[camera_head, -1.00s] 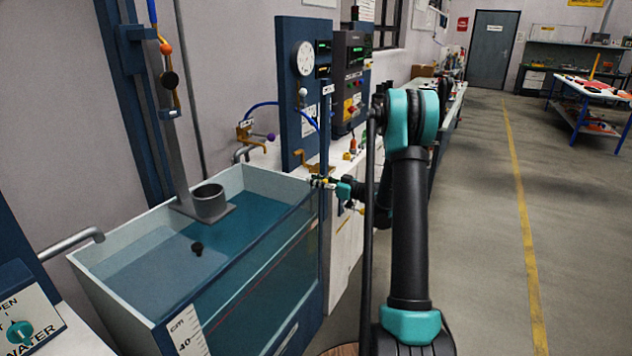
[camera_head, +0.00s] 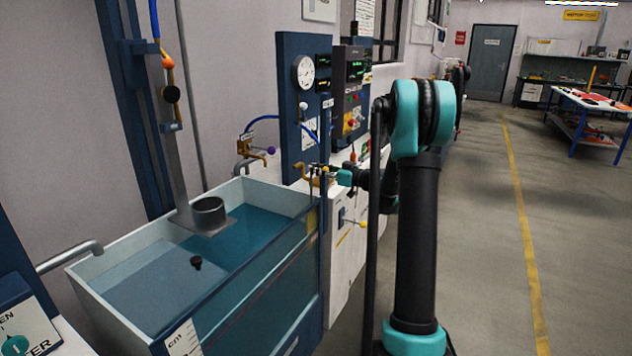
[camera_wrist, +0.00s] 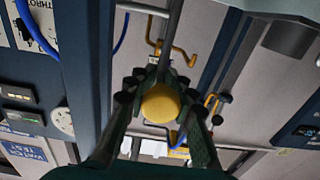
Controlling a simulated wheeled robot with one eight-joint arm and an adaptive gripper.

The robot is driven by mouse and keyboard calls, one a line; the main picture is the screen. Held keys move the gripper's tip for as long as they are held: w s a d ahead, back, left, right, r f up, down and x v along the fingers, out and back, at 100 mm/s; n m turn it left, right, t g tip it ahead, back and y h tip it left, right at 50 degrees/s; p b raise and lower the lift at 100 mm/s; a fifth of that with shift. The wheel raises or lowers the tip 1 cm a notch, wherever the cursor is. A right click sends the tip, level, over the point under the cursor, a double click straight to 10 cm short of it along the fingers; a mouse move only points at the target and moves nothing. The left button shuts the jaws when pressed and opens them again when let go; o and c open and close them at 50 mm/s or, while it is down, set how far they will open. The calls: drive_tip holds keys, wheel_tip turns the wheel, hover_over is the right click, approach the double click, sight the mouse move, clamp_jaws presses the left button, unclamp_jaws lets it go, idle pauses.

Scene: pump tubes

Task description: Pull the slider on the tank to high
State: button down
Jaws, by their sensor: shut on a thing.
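The tank (camera_head: 250,300) is a large open glass-sided basin of water at the left of the head view. A narrow upright post (camera_head: 325,205) stands at its right corner. My gripper (camera_head: 330,174) is at this post, about level with the tank rim; its fingers are very small there. In the wrist view, my gripper (camera_wrist: 160,85) has its two dark fingers closed around a round yellow knob (camera_wrist: 160,104), which I take to be the slider's handle. The slider's track and any high mark cannot be made out.
A blue panel with a dial gauge (camera_head: 304,72) stands behind the post. A bench valve with a purple knob (camera_head: 271,150) is beside the tank. Another small yellow-tipped lever (camera_head: 362,224) is on the white cabinet. The floor (camera_head: 480,260) to the right is clear.

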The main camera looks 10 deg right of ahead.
drive_tip(key=shift+w+r, duration=0.1)
drive_tip(key=shift+r, duration=0.15)
drive_tip(key=c, duration=1.4)
unclamp_jaws()
drive_tip(key=shift+o, duration=0.2)
drive_tip(key=v, duration=1.2)
